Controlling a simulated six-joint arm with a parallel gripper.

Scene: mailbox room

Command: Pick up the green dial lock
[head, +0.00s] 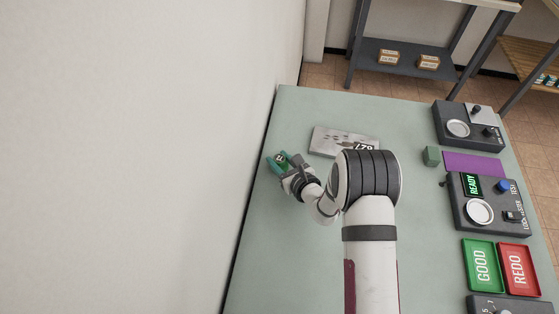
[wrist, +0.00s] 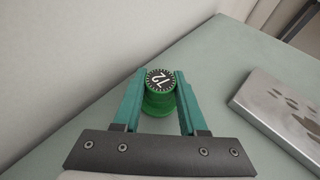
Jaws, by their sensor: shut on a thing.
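The green dial lock (wrist: 159,100) is a round green piece with a black dial face and white marks on top. In the wrist view it sits between the two teal fingers of my gripper (wrist: 160,92), which are shut on it. In the head view my gripper (head: 281,161) is at the left part of the table, close to the wall. There the lock shows only as a small dark and green spot between the fingers. I cannot tell whether the lock touches the table.
A grey metal plate (head: 343,142) with marks lies right of my gripper, partly behind my arm. At the right are a green block (head: 431,156), a purple mat (head: 473,164), a READY device (head: 489,203), a GOOD tray (head: 481,266) and a REDO tray (head: 519,269). The wall stands close left.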

